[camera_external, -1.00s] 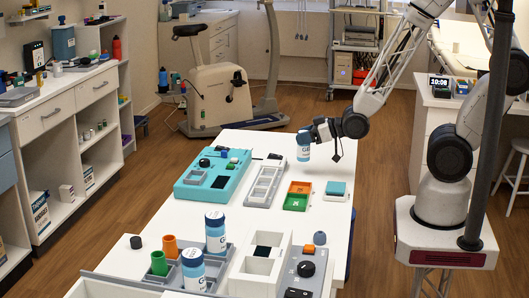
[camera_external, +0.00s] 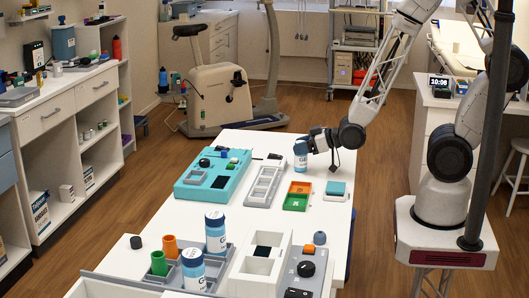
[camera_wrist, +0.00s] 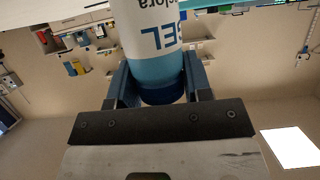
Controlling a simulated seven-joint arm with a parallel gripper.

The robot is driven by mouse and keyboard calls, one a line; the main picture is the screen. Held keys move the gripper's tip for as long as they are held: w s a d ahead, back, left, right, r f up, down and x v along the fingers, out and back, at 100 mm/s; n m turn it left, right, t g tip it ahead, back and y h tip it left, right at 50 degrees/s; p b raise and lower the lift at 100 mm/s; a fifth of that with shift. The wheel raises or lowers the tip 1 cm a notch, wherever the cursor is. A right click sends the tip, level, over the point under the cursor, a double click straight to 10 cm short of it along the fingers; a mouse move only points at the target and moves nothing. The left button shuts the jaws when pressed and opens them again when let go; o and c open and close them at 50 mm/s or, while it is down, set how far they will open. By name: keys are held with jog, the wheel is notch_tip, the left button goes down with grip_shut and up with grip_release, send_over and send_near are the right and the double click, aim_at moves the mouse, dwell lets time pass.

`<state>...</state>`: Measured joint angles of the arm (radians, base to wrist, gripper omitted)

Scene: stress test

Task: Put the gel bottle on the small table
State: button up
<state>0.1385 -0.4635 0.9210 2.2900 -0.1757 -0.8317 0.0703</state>
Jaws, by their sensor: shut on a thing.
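The gel bottle (camera_external: 300,157), white and blue with a blue cap, is held upright over the far end of the white table (camera_external: 330,240). My gripper (camera_external: 310,141) is shut on it near its cap, coming from the right. In the wrist view the bottle (camera_wrist: 152,45) sits between the two blue fingers (camera_wrist: 158,88), with "GEL" lettering on its label. The bottle's base is near the tabletop behind the orange and green trays; I cannot tell whether it touches.
Near the bottle are an orange tray (camera_external: 300,187), a green tray (camera_external: 296,203), a teal-topped box (camera_external: 336,189), a grey compartment tray (camera_external: 265,185) and a teal device (camera_external: 205,178). Two similar bottles (camera_external: 215,234) stand in a grey rack at the front.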

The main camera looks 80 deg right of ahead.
jog(key=shift+f, duration=0.1)
jog(key=o, duration=1.1)
jog(key=shift+c, duration=0.2)
jog(key=shift+r, duration=0.2)
jog(key=v, duration=1.2)
